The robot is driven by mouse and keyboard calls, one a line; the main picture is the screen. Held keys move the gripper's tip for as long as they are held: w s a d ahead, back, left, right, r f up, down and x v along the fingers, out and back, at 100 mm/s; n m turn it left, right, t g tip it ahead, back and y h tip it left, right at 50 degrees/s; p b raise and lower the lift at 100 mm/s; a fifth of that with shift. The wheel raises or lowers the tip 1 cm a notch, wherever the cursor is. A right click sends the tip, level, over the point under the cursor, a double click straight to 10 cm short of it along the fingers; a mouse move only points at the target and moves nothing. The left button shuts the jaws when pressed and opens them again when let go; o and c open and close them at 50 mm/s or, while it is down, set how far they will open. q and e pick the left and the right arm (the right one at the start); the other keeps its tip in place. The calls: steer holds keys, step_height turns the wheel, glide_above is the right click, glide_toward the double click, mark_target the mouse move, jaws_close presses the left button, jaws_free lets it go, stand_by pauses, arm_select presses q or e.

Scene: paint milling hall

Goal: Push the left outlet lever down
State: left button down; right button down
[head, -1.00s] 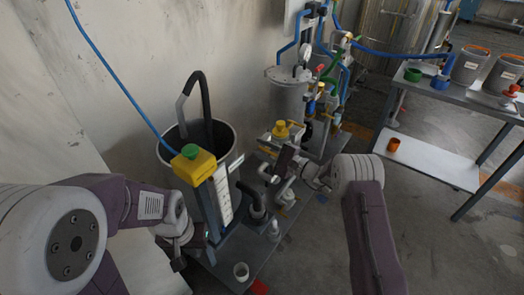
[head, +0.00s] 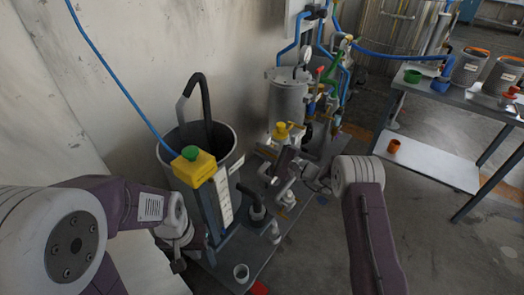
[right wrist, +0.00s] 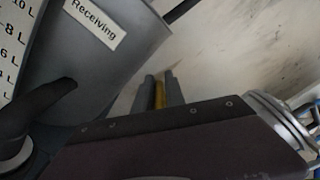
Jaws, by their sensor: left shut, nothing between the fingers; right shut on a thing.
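My right gripper (right wrist: 160,92) is shut on a narrow yellow bar (right wrist: 159,95), which shows between its two grey fingers in the right wrist view. I cannot tell from this view whether the bar is the left outlet lever. In the head view the right gripper (head: 274,164) is at the piping right of the grey receiving vessel (head: 236,140), and its own hand hides most of what it holds. My left gripper (head: 178,266) is shut and empty, low at the front left of the vessel's stand.
A yellow box with a green button (head: 193,166) stands at the vessel's front, above a white scale (head: 224,200). A white cup (head: 241,272) is on the grey base plate. A grey tank (head: 287,100) and blue pipes are behind. A bench (head: 455,98) stands right.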

steer(key=shift+s+f, duration=0.1)
steer(key=shift+f, duration=0.15)
stand_by(0.6)
